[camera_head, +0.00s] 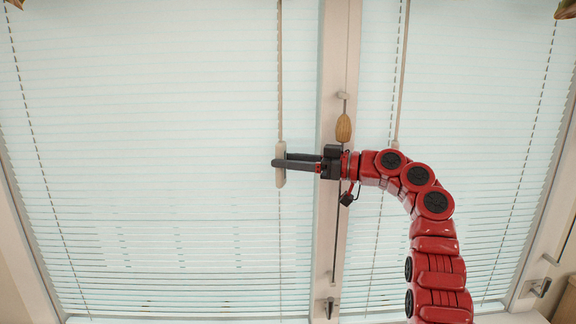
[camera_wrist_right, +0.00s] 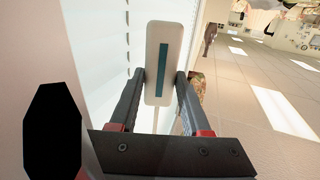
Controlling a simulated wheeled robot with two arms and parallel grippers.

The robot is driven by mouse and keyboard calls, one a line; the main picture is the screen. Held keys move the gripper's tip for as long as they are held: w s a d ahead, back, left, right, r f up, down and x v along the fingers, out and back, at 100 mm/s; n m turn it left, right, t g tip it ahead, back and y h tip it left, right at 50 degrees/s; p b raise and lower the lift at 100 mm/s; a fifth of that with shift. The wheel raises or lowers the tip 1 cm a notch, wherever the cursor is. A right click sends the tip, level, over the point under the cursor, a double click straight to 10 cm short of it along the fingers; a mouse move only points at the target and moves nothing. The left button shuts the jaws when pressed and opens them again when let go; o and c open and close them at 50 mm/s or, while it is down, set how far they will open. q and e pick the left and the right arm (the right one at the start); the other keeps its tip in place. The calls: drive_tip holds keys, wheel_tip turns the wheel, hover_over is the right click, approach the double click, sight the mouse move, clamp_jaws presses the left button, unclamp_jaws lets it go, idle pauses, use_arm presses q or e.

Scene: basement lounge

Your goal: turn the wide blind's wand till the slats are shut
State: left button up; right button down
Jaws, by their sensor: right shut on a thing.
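The wide blind (camera_head: 150,130) fills the left window in the head view. Its pale slats look nearly closed, with thin lines between them. Its wand (camera_head: 280,80) hangs upright near the blind's right edge and ends in a beige handle (camera_head: 280,178). My right gripper (camera_head: 281,162) reaches in from the right and is shut on this handle. In the right wrist view the handle (camera_wrist_right: 159,45) stands between the two dark fingers (camera_wrist_right: 160,85) and shows a teal stripe. My left gripper is in neither view.
A narrower blind (camera_head: 470,130) with its own wand (camera_head: 402,70) hangs to the right, partly behind my right arm. A window post (camera_head: 336,60) with a wooden cord knob (camera_head: 343,129) stands between the blinds. The wrist view shows open tiled floor (camera_wrist_right: 250,110).

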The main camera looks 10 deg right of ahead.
drive_tip(key=shift+f, duration=0.15)
drive_tip(key=c, duration=0.5)
unclamp_jaws()
drive_tip(key=shift+o, duration=0.7)
drive_tip(key=shift+r, duration=0.2)
